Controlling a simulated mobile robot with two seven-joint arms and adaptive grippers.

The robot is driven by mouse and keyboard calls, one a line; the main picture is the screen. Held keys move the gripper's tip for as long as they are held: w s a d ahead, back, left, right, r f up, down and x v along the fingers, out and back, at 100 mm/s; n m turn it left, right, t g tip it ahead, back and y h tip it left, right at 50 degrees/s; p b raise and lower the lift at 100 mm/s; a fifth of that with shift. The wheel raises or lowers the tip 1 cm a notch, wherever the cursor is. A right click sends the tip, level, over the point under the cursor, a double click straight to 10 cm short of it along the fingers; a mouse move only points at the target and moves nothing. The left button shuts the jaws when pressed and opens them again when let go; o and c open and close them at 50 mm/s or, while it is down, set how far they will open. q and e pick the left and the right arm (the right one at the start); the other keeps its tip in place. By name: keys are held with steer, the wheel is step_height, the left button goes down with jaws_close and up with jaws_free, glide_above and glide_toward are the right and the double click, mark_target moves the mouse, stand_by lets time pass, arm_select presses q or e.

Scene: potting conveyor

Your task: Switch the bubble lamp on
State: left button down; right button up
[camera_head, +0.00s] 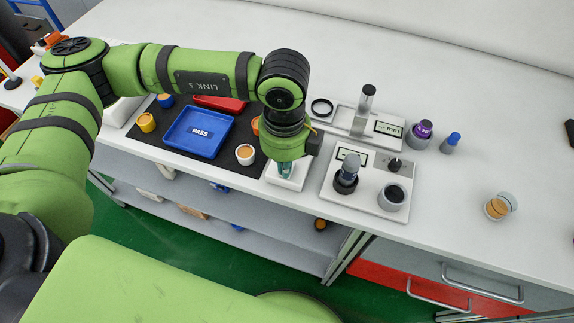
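My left arm comes in from the left, and its green wrist points down over a small white base (292,182) at the front edge of the table. A teal-green, translucent-looking part (285,169) shows at this base, directly below the wrist. It may be the bubble lamp, but I cannot tell for sure. My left gripper (286,164) is at or just above it. The wrist hides most of the fingers, so contact and finger opening cannot be made out. No switch can be made out. My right gripper does not show.
A white device (342,190) with dark-topped cylinders is close on the right. The table's far right is mostly clear.

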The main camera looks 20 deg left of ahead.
arm_select(q)
steer(key=shift+f, duration=0.15)
step_height(320, 180, up, 2)
steer(key=shift+r+p, duration=0.1)
steer(key=shift+p, duration=0.4)
steer(key=shift+r+p, duration=1.05)
steer(key=shift+r, duration=1.35)
steer(key=shift+s, duration=0.1)
